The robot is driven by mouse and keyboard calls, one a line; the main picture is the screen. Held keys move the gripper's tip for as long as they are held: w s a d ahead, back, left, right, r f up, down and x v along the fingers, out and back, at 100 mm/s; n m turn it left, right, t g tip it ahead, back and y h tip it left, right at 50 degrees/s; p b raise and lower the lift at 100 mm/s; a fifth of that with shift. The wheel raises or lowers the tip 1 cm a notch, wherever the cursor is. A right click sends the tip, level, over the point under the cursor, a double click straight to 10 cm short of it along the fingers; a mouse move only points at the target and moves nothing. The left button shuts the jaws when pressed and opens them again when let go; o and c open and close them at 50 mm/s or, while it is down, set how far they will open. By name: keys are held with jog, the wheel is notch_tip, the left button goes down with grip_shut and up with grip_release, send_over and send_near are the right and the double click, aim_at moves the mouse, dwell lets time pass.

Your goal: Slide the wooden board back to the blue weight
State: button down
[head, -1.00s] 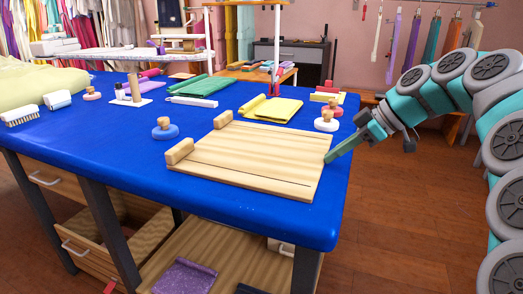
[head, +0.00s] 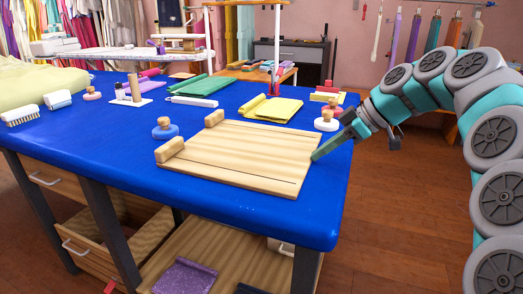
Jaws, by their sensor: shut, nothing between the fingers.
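The wooden board (head: 240,158) lies flat on the blue-topped table (head: 110,161). It has two raised wooden blocks along its left side. The blue weight (head: 165,128), a blue disc with a wooden knob, stands just beyond the board's left side, near the gap between the two blocks; whether they touch I cannot tell. My gripper (head: 316,157) is shut and empty, its fingertips at the board's right edge, seemingly against it.
White (head: 326,122) and red (head: 332,109) weights stand near the table's right edge. Folded yellow cloth (head: 270,109) lies behind the board, with green cloth (head: 207,88) further back. Bare tabletop lies left of the blue weight.

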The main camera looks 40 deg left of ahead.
aim_at(295, 155)
jog(key=shift+s+a+f, duration=0.1)
jog(key=shift+s+a, duration=0.1)
jog(key=shift+a, duration=0.5)
jog(key=shift+s+a, duration=0.15)
jog(key=shift+a, duration=0.55)
jog(key=shift+s+a+f, duration=0.1)
jog(key=shift+s+a, duration=0.1)
jog(key=shift+a, duration=0.5)
jog(key=shift+d+f+v, duration=0.1)
jog(key=shift+v, duration=1.2)
jog(key=shift+d+f+v, duration=0.15)
jog(key=shift+v, duration=1.15)
jog(key=shift+w, duration=0.1)
